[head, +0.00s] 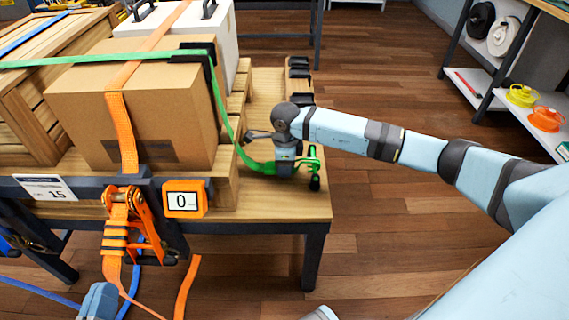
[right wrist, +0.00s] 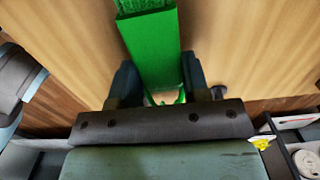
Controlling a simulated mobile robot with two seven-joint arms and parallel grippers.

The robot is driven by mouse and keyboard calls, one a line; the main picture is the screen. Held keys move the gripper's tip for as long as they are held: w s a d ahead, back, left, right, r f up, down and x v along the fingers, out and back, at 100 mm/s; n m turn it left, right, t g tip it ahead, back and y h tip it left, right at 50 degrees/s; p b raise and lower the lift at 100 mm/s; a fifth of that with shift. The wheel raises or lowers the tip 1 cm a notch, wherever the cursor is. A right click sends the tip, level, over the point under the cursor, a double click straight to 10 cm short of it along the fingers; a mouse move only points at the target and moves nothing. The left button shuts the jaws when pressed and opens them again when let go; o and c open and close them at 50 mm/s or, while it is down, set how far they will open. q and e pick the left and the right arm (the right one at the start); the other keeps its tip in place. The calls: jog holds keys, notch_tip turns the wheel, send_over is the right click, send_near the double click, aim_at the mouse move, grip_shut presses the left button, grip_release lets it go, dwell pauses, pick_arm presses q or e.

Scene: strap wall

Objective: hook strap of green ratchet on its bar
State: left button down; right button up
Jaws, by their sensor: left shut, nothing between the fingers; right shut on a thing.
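The green strap (head: 222,110) crosses the top of the cardboard box (head: 150,105), bends over a black corner protector (head: 210,62) and hangs down to my right gripper (head: 284,165). That gripper is shut on the strap near its end, low over the right part of the wooden table. The green end hook (head: 314,168) sticks out just right of the gripper. In the right wrist view the strap (right wrist: 150,45) runs between the fingers. Part of my left gripper (head: 98,302) shows at the bottom left, below the orange ratchet; its fingertips are hidden. I cannot make out the green ratchet or its bar.
An orange ratchet (head: 128,215) with its orange strap hangs at the table's front rail, beside an orange display (head: 183,199) reading 0. Black brackets (head: 299,80) line the table's right side. A wooden crate (head: 40,80) stands left. The floor right of the table is open.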

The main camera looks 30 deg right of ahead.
jog(key=o, duration=1.1)
pick_arm(q)
jog(key=r+t+p, duration=0.1)
jog(key=r+p, duration=0.1)
jog(key=r, duration=0.1)
jog(key=r+t+p, duration=0.1)
jog(key=r+p, duration=0.1)
jog(key=shift+s+a+r, duration=0.2)
jog(key=shift+r, duration=0.2)
pick_arm(e)
notch_tip(320, 180, up, 14)
jog(key=shift+s+d+f, duration=0.1)
jog(key=shift+d, duration=0.05)
